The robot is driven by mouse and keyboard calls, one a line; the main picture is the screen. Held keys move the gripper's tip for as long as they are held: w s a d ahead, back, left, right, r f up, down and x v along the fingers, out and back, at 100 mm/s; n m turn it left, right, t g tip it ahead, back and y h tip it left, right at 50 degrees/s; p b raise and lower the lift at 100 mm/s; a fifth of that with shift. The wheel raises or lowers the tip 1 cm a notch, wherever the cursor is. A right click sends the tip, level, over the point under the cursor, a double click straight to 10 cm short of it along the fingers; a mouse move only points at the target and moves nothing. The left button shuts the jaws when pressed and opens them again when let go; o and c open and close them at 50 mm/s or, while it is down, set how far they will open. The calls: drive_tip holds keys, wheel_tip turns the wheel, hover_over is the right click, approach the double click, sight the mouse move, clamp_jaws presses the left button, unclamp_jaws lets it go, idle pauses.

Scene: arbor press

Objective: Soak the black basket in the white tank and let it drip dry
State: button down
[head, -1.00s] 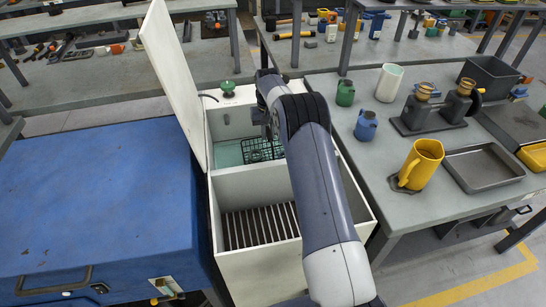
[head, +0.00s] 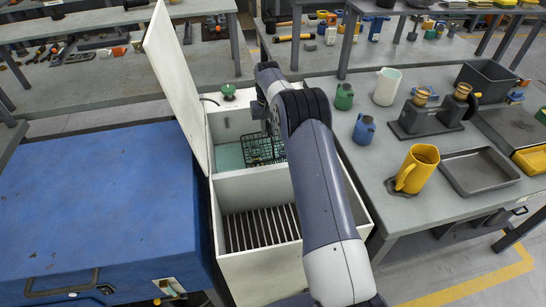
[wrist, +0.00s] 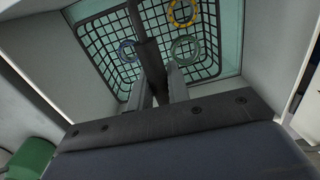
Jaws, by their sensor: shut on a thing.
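The white tank (head: 285,182) stands in the middle of the head view, its lid (head: 177,85) open upright at the left. Its rear compartment holds greenish liquid (head: 229,156). The black basket (head: 262,150), an open wire grid, is in that compartment. The wrist view shows the basket (wrist: 107,45) from above, with yellow, blue and grey-green rings in it. My gripper (wrist: 158,88) is shut on the basket's dark upright handle (wrist: 150,57); in the head view the arm partly hides it. I cannot tell how much of the basket is under the liquid.
The tank's front compartment has a slatted rack (head: 262,228) and is empty. A green knob (head: 229,91) sits at the tank's back edge. A blue cabinet (head: 95,210) stands left; a bench with a yellow mug (head: 417,168) and tray (head: 480,172) stands right.

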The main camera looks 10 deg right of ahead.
wheel_tip(320, 180, up, 14)
drive_tip(key=p, duration=0.8)
drive_tip(key=shift+p, duration=0.3)
drive_tip(key=shift+r, duration=0.1)
idle(3.4)
